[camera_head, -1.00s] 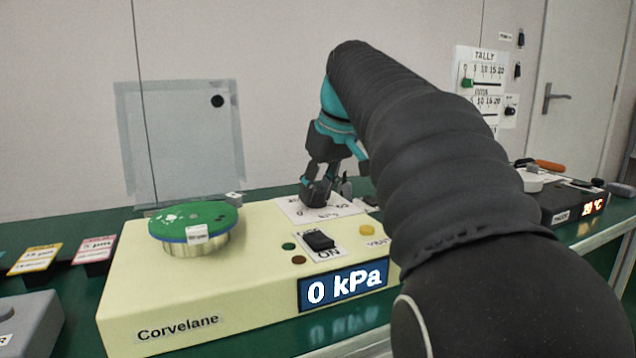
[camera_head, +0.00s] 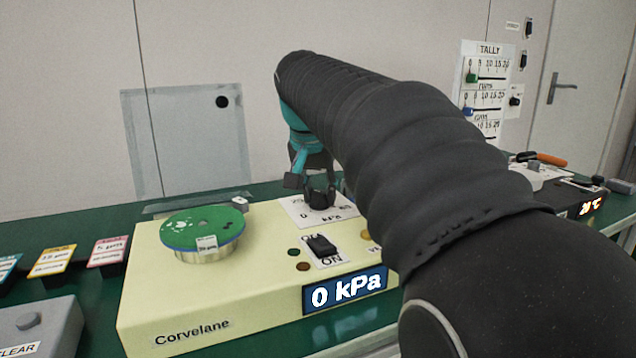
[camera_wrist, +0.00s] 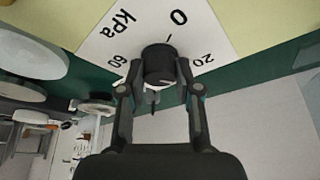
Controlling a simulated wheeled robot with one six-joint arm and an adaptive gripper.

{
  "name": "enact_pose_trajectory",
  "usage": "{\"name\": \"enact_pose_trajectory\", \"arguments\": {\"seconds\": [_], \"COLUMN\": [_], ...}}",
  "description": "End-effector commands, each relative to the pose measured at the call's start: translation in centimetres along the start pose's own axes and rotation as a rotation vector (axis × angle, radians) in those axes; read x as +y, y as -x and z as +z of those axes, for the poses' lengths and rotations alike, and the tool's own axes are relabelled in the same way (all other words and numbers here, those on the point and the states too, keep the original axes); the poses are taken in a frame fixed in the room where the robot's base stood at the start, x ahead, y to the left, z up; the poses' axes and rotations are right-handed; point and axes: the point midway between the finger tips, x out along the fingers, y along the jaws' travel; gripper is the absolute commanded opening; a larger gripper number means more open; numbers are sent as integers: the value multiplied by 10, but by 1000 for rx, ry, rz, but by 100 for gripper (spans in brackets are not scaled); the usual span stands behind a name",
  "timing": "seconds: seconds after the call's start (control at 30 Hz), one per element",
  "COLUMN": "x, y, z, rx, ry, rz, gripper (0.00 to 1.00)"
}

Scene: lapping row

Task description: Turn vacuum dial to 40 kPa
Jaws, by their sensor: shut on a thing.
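The vacuum dial is a black round knob (camera_wrist: 158,62) on a white scale card (camera_wrist: 205,32) marked 0, 20, 60 and kPa; the 40 mark is hidden. My gripper (camera_wrist: 159,82) is shut on the knob, with one finger at each side of it. In the head view my gripper (camera_head: 318,190) comes down onto the dial card (camera_head: 296,209) on top of the cream Corvelane unit (camera_head: 150,300). The unit's blue display (camera_head: 345,291) reads 0 kPa. I cannot make out the knob's pointer clearly.
A black ON switch (camera_head: 321,245) sits just in front of the dial. A green disc (camera_head: 203,228) on a metal base stands to the left on the unit. A yellow button (camera_head: 365,235) is partly hidden by my arm. The wall is behind.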

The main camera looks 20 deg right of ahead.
Motion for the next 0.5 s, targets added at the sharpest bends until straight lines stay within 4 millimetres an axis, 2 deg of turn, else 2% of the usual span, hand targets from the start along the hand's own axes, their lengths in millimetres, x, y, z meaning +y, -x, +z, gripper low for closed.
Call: {"name": "enact_pose_trajectory", "arguments": {"seconds": [0.5], "x": [-2], "y": [1], "z": [-1], "rx": [-4], "ry": [-449], "rz": [190], "gripper": [0]}}
